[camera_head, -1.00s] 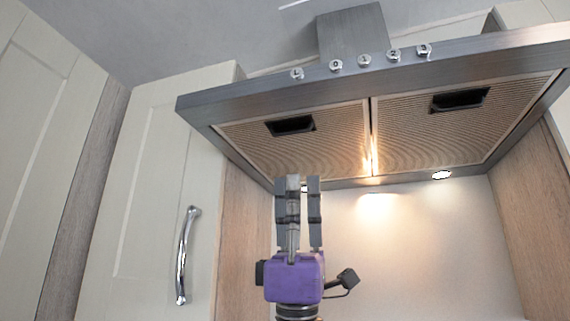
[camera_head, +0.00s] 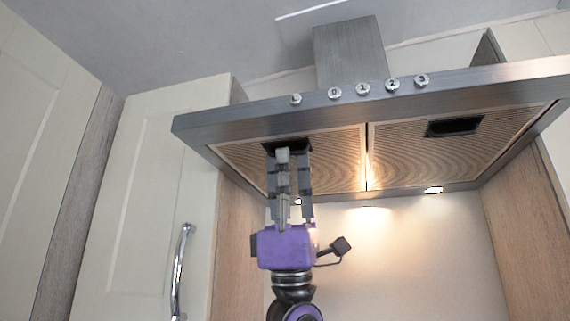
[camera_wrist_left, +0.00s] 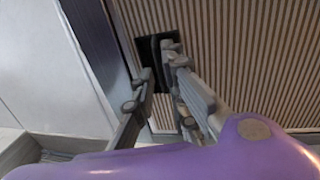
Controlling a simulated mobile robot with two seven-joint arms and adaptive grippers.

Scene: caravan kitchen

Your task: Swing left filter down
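The left filter (camera_head: 235,153) is a ribbed panel in the underside of the range hood, lying flat in its frame. Its dark recessed handle slot (camera_head: 288,143) is near its front edge, partly hidden by my fingers. My left gripper (camera_head: 290,158) points up from below, its fingertips at the slot in this view. In the left wrist view the left filter (camera_wrist_left: 250,50) fills the right side, with the dark slot (camera_wrist_left: 147,48) by the fingertips. The fingers stand apart with nothing visible between them. Contact cannot be told. My right gripper is not in view.
The right filter (camera_head: 420,165) lies flat beside it with its own slot. The hood's front edge (camera_head: 215,123) carries several knobs. A cupboard door (camera_head: 130,190) with a chrome handle (camera_head: 180,270) is at the left. Free space lies below the hood on the right.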

